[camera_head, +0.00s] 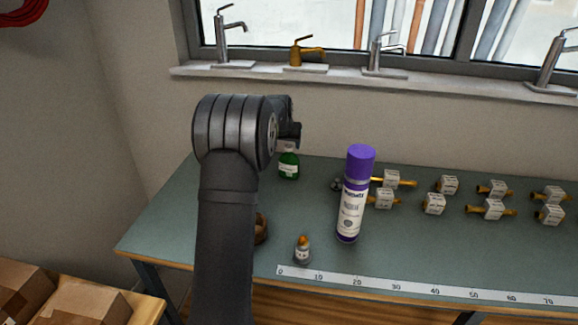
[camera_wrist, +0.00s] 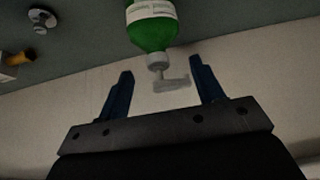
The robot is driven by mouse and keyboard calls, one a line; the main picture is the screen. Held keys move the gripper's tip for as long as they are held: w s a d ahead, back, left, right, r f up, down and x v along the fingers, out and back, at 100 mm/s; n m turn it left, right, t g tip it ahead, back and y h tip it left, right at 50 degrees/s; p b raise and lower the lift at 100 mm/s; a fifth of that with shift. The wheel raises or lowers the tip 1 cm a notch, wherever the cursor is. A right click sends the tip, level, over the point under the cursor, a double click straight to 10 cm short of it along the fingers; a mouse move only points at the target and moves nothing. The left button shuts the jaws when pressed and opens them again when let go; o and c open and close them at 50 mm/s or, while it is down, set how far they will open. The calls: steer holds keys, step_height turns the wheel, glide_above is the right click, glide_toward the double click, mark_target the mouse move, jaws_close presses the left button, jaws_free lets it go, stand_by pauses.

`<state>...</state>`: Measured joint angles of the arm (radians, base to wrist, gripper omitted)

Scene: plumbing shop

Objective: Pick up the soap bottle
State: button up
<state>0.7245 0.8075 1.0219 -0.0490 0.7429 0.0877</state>
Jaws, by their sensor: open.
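The soap bottle (camera_head: 289,164) is green with a white label and stands upright near the back left of the grey-green table. In the wrist view the soap bottle (camera_wrist: 152,32) shows at the top, with its grey pump head pointing between the fingertips. My gripper (camera_wrist: 160,80) is open and empty, its two dark blue fingers apart on either side of the pump nozzle. The green body is beyond the fingertips.
A tall purple-capped spray can (camera_head: 351,205) stands right of the bottle. A small bottle with an orange tip (camera_head: 302,250) stands at the front edge. Several tagged brass fittings (camera_head: 434,203) lie to the right. The window sill (camera_head: 350,82) with taps is behind.

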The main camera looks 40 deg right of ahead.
mark_target(288, 146)
steer(key=shift+d+x, duration=0.15)
steer(key=shift+x, duration=1.25)
steer(key=shift+d+x, duration=0.15)
steer(key=shift+x, duration=1.25)
steer(key=shift+r, duration=0.15)
